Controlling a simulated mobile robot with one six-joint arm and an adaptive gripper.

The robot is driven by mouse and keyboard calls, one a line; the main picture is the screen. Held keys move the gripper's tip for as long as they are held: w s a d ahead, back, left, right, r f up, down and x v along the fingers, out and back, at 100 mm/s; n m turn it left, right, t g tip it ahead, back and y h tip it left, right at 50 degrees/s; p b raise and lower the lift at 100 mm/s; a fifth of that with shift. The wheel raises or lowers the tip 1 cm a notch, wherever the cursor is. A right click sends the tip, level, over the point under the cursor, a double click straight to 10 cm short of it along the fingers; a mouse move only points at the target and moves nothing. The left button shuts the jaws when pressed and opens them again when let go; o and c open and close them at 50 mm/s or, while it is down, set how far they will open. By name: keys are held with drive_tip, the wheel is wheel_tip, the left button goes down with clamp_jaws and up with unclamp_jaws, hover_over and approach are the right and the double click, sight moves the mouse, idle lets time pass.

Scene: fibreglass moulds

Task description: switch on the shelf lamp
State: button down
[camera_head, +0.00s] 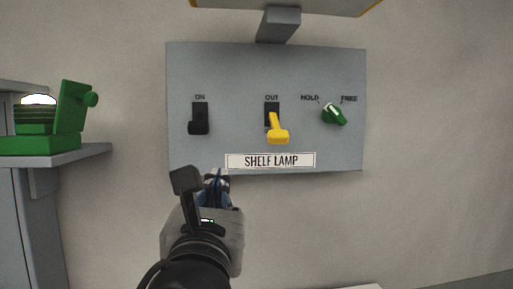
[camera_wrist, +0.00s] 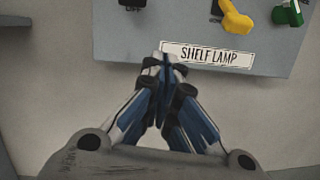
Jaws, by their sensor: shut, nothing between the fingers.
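A grey panel (camera_head: 345,65) on the wall bears a white SHELF LAMP label (camera_head: 271,160). On its left is a black switch (camera_head: 199,120) with ON above; its lever sits low in the slot. In the middle a yellow lever (camera_head: 277,130) hangs down under OUT. On the right a green knob (camera_head: 334,114) has its white pointer towards HOLD. My gripper (camera_head: 216,176) is shut and empty, in front of the panel's lower edge, below the switch. The wrist view shows its fingertips (camera_wrist: 172,60) together by the label's left end.
A grey shelf (camera_head: 85,155) at the left carries a green hinged item (camera_head: 70,115) with a white dome inside. A grey bracket (camera_head: 279,24) juts out above the panel under a yellow-edged thing (camera_head: 365,8). The wall (camera_head: 420,150) right of the panel is bare.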

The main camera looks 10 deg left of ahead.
sight(199, 123)
drive_tip(key=a+r+n+y, duration=0.1)
drive_tip(key=s+a+r+n+y, duration=0.1)
drive_tip(key=a, duration=0.1)
drive_tip(key=shift+s+a, duration=0.1)
drive_tip(key=shift+s, duration=0.05)
drive_tip(key=p+x, duration=0.1)
drive_tip(key=x, duration=0.9)
drive_tip(key=shift+r+p, duration=0.15)
drive_tip(key=shift+p, duration=0.2)
drive_tip(key=shift+p, duration=0.35)
